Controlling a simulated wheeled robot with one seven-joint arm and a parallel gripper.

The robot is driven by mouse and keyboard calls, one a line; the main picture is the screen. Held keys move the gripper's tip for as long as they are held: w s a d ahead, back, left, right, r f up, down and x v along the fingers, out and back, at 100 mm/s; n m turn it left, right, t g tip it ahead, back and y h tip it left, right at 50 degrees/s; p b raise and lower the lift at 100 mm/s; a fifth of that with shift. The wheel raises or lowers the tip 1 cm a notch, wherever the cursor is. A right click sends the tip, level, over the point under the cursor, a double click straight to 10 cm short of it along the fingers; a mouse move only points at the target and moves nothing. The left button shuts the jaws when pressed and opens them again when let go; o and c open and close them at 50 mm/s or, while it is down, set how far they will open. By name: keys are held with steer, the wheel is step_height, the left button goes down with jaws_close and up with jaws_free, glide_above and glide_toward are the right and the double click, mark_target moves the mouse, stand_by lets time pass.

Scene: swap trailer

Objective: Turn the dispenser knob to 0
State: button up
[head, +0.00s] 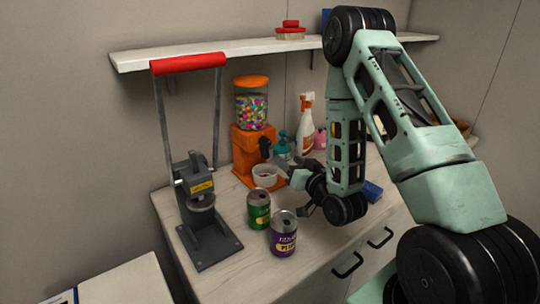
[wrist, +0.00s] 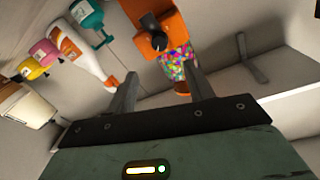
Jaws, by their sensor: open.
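The orange dispenser (head: 252,142) stands on the counter against the wall, its clear jar full of colourful candies and a white cup at its foot. Its dark knob (head: 265,142) is on the front; I cannot read any marking or setting on it. In the wrist view the dispenser (wrist: 168,28) appears upside down, with the knob (wrist: 158,41) showing above the gap between my fingers. My gripper (head: 292,192) is low, in front of the dispenser and to its right. In the wrist view its fingers (wrist: 160,88) are apart with nothing between them.
A green can (head: 258,209) and a purple can (head: 284,234) stand in front of the dispenser. A press with a red handle (head: 188,63) is at the left. A spray bottle (head: 306,125) and a teal bottle (head: 282,149) stand right of the dispenser. A shelf (head: 225,49) runs above.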

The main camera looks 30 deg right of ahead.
mark_target(268, 143)
steer(key=w+p, duration=0.1)
steer(key=w, duration=0.2)
steer(key=w+p, duration=0.1)
steer(key=w, duration=0.3)
steer(key=w+p, duration=0.1)
steer(key=w, duration=0.2)
steer(key=shift+w+d+r, duration=0.1)
steer(key=shift+w+d, duration=0.2)
steer(key=shift+w, duration=0.55)
steer(key=c, duration=1)
